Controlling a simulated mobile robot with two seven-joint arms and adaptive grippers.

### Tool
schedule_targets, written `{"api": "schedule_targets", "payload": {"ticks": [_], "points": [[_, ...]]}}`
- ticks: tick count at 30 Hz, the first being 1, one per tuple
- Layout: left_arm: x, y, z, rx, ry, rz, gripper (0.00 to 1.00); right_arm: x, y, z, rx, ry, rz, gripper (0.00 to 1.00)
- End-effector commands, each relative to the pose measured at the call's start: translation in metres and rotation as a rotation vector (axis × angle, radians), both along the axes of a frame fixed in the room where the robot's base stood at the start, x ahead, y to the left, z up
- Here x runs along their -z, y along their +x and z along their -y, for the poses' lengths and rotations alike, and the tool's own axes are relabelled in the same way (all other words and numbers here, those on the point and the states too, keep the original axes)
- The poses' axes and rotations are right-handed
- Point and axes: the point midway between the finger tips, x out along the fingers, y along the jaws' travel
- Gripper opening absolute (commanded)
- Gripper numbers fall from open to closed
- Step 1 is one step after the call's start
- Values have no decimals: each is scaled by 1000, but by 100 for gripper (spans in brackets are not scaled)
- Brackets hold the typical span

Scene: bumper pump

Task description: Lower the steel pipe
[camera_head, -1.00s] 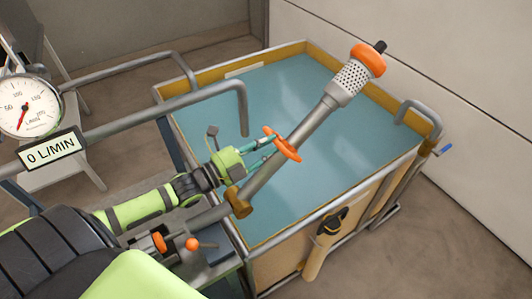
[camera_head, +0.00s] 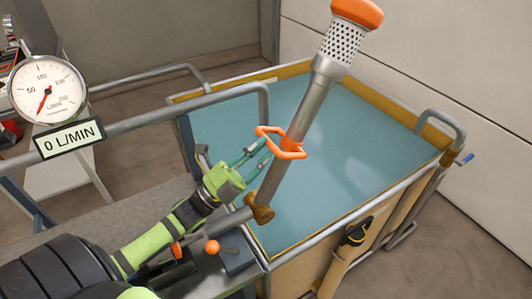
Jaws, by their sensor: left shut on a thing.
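The steel pipe (camera_head: 312,103) slants up and to the right over the water tank, its lower end at a brass-coloured joint (camera_head: 259,211). A perforated strainer (camera_head: 340,42) with an orange cap (camera_head: 357,12) tops it, partly cut off by the upper picture edge. An orange loop handle (camera_head: 291,153) sits around the pipe's middle. My left gripper (camera_head: 264,150) is shut on this handle, reaching it from the lower left. My right gripper is not in view.
The tank (camera_head: 370,213) holds blue-green water (camera_head: 365,150) below the pipe. A curved grey pipe (camera_head: 190,100) and a gauge (camera_head: 47,90) over a "0 L/MIN" display (camera_head: 69,138) stand left. A lever with an orange knob (camera_head: 212,247) is close to my left arm.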

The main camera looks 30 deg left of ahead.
Motion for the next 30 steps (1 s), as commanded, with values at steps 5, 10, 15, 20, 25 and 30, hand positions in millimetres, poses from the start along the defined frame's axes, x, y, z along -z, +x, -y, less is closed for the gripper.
{"api": "schedule_targets", "payload": {"ticks": [5, 10, 15, 20, 25, 30], "points": [[-1, -5, -3, 0, -15, 31, 0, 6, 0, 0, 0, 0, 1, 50], [-2, -7, -4, 0, -20, 41, 0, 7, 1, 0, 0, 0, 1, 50], [-2, -7, -4, 0, -22, 42, 0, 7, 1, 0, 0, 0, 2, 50], [-2, -7, -4, 0, -22, 42, 0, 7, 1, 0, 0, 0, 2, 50], [-1, -7, -3, 0, -21, 41, 47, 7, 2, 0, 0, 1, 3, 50], [-1, -7, -3, 0, -20, 39, 47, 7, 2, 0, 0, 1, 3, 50]]}}
